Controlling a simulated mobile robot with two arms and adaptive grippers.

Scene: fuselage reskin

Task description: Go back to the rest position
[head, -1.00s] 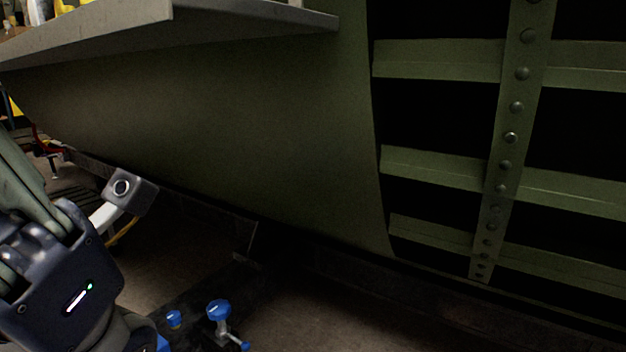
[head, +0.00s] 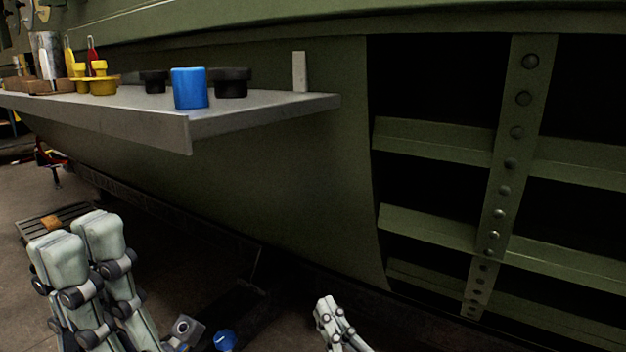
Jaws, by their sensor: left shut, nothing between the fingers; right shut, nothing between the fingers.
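My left gripper (head: 78,246) is at the lower left of the head view, its two pale fingers pointing up and close together. It is shut and empty, in front of the floor and below the shelf. My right gripper (head: 328,312) is at the bottom centre, partly cut off by the frame edge. Its pale fingers are together and hold nothing. Both grippers are apart from the green fuselage side (head: 290,190).
A grey shelf (head: 150,118) juts out at upper left, carrying a blue cylinder (head: 190,88), black round parts (head: 231,83), yellow parts (head: 103,84) and tools. An open bay with green riveted ribs (head: 500,190) is at right. A slatted pallet (head: 40,222) lies on the floor at left.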

